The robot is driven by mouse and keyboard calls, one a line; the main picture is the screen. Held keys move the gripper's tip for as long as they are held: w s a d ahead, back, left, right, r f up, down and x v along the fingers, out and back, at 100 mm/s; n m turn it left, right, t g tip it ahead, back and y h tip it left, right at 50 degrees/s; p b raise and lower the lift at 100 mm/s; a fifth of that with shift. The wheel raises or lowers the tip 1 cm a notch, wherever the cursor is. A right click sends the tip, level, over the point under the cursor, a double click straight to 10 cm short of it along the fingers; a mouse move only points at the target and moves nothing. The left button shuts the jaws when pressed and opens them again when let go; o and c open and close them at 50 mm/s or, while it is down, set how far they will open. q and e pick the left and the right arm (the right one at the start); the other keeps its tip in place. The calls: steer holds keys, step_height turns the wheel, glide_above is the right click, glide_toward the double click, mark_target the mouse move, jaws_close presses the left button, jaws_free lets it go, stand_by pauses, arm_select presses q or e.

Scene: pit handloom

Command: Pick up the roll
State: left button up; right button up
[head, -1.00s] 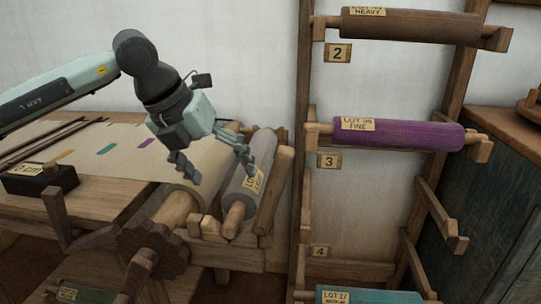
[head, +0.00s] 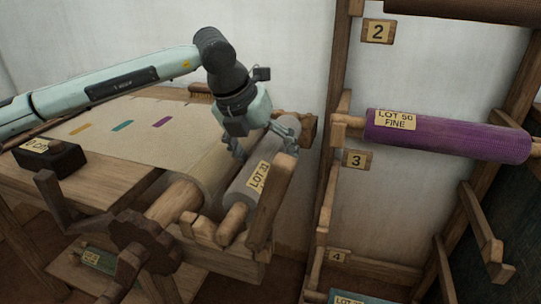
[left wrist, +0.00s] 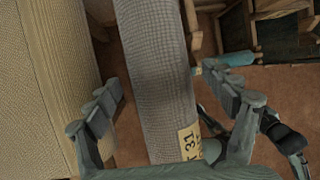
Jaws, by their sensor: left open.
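A grey woven roll (head: 262,178) with a LOT 31 label lies in a wooden cradle at the right end of the loom. It also fills the middle of the left wrist view (left wrist: 158,70). My left gripper (head: 266,146) is open just over the roll's far part. In the left wrist view its fingers (left wrist: 165,93) stand one on each side of the roll, with gaps, so it is not gripped. Dark jointed parts at the lower right there look like my right gripper (left wrist: 284,138), partly hidden; its jaws cannot be made out.
A cream cloth beam (head: 205,165) lies close beside the roll on the left. A wooden cradle post (head: 270,205) rises at its near right. A rack holds a purple LOT 50 roll (head: 450,138) at right. A black block (head: 50,160) sits on the loom.

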arm_select(q)
steer(key=shift+x, duration=1)
steer(key=c, duration=1.7)
steer(key=shift+r, duration=0.1)
steer(key=shift+c, duration=0.9)
